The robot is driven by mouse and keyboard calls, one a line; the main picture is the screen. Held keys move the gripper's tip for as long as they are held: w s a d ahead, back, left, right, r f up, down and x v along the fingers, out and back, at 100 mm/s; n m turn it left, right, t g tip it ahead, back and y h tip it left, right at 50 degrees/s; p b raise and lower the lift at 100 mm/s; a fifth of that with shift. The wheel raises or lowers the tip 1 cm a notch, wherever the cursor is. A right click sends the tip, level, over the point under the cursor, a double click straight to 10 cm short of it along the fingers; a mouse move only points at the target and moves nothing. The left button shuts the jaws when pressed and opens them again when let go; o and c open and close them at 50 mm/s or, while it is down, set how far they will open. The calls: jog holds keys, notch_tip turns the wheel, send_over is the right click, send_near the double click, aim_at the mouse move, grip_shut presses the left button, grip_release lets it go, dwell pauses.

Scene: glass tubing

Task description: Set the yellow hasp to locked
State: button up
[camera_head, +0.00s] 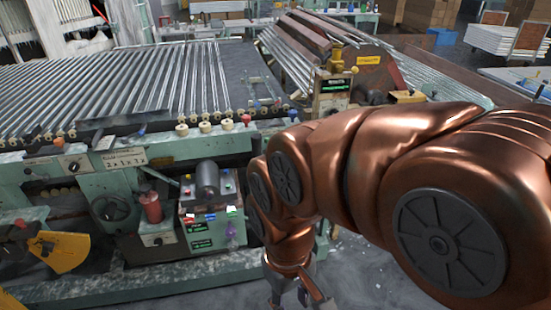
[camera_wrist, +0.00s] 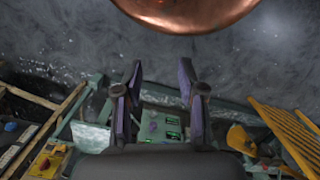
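I cannot make out the yellow hasp for certain in either view. A grey-green control box (camera_head: 208,218) with green labels and small coloured knobs stands at the front of the machine. A small yellowish part shows at its upper left, too small to identify. A larger yellow plate (camera_head: 66,251) is at the far left. My gripper (camera_head: 291,300) hangs low to the right of the control box, partly cut off by the lower picture edge. In the wrist view my gripper (camera_wrist: 160,72) has its two fingers apart with nothing between the tips. The control box (camera_wrist: 160,124) shows behind them.
A long green machine bench (camera_head: 190,147) carrying glass tubes (camera_head: 120,85) fills the left and middle. A red cylinder (camera_head: 151,207) and a black handwheel (camera_head: 110,208) are left of the control box. Grey floor (camera_head: 362,275) is open beneath my arm.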

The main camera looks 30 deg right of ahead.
jog(key=w+d+f+t+b, duration=0.35)
jog(key=w+d, duration=0.25)
jog(key=w, duration=0.7)
jog(key=w+d+f+m+t+h+b, duration=0.1)
jog(key=w+d+f+t+b, duration=0.35)
jog(key=w, duration=0.85)
jog(key=w+d+f+t+b, duration=0.2)
jog(key=w+d+f+b, duration=0.25)
jog(key=w+d, duration=0.6)
jog(key=w+d+f+t+h+b, duration=0.1)
jog(key=w+d+f+t+b, duration=0.1)
jog(key=d, duration=0.4)
jog(key=w+d+f+m+t+h+b, duration=0.1)
jog(key=w+d+f+t+b, duration=0.1)
jog(key=w+d+f, duration=0.2)
jog(key=w+d+f+m+t+h+b, duration=0.1)
jog(key=w+d+f+t+b, duration=0.1)
jog(key=d, duration=0.8)
jog(key=shift+w+f+t+b, duration=0.4)
jog(key=shift+w+f+b, duration=0.1)
jog(key=shift+w, duration=0.3)
jog(key=s+d+f+t+h+b, duration=0.2)
jog(key=s+d+f, duration=0.1)
jog(key=d, duration=0.4)
jog(key=x, duration=0.7)
jog(key=shift+w+m, duration=0.3)
jog(key=shift+w, duration=0.05)
jog(key=shift+d+r, duration=0.1)
